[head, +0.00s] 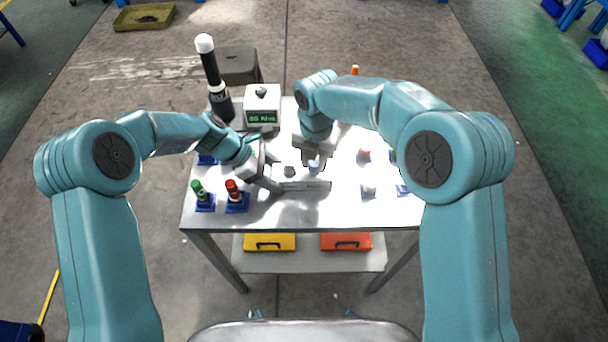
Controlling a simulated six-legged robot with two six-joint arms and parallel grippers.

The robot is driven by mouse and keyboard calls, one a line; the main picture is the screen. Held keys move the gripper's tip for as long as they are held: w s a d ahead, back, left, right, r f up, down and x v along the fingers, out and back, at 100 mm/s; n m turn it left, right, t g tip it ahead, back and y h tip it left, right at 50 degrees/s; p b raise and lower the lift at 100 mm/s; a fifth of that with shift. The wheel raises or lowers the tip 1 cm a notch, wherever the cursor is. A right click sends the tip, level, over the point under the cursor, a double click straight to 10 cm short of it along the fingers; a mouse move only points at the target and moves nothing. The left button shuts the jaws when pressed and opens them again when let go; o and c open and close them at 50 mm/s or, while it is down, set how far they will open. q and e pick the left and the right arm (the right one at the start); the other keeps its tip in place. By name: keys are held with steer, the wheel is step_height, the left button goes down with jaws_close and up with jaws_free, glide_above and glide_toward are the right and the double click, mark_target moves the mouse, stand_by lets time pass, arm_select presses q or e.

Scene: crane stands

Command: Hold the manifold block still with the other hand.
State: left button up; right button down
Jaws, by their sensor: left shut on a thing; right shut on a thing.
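The manifold block (310,187) is a pale grey bar with small lettering, lying on the table top. A dark knob-like fitting (289,171) stands on it or just behind it. My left gripper (272,184) is shut on the left end of the block. My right gripper (313,160) comes down from above and is shut on a small pale lavender fitting (314,169) over the right part of the block. The fingers partly hide this fitting, and I cannot tell whether it touches the block.
Green (198,189) and red (233,190) fittings stand in blue holders at the table's left. Orange-topped (364,154) and white (369,187) pieces stand at right. A display box reading Nm (262,107) and a black cylinder with a white top (211,75) stand at back left.

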steer(key=shift+r, duration=0.1)
steer(key=n, duration=0.5)
steer(key=c, duration=0.7)
jaws_free()
steer(key=shift+c, duration=0.8)
